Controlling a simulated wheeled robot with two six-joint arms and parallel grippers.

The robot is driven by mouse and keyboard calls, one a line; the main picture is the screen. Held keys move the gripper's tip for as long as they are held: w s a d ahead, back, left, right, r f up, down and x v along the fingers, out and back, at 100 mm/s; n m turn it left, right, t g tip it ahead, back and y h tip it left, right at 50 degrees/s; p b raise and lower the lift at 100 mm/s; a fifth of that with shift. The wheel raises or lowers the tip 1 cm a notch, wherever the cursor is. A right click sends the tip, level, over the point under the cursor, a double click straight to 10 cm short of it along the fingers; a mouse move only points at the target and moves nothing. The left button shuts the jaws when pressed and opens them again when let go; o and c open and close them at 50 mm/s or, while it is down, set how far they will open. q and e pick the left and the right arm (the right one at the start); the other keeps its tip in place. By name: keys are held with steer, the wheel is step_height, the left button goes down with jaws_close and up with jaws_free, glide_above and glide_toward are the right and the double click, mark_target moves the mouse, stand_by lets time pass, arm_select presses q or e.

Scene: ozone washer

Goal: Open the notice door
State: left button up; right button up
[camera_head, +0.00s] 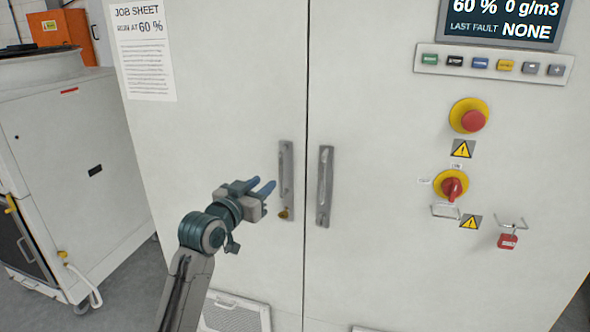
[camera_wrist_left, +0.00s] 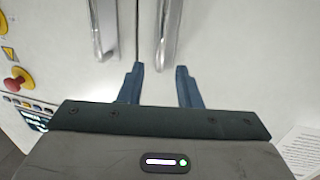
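The notice door (camera_head: 215,130) is the left of two tall white cabinet doors and carries a job sheet (camera_head: 145,50). It is closed, flush with the right door (camera_head: 370,110). Its grey vertical handle (camera_head: 286,170) is beside the seam, with a small brass-coloured lock at its foot. My left gripper (camera_head: 268,192) is open and empty, just left of this handle in the head view. In the left wrist view, the handle (camera_wrist_left: 166,35) lies ahead of the open fingers (camera_wrist_left: 158,84), roughly between them, with no visible contact. My right gripper is not in view.
The right door's handle (camera_head: 324,186) stands close across the seam. Further right are an emergency button (camera_head: 473,120), a red rotary switch (camera_head: 452,188) and a red padlock (camera_head: 508,241). A white machine (camera_head: 80,170) stands at left, with floor between it and the cabinet.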

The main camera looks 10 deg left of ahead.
mark_target(280, 170)
arm_select(q)
steer(key=p+x, duration=0.2)
steer(key=x, duration=0.6)
steer(key=shift+w+d+p, duration=0.1)
steer(key=shift+w+p, duration=0.25)
steer(key=shift+w+d, duration=0.1)
steer(key=shift+w, duration=0.6)
steer(key=shift+c, duration=0.4)
steer(key=shift+f, duration=0.1)
jaws_close()
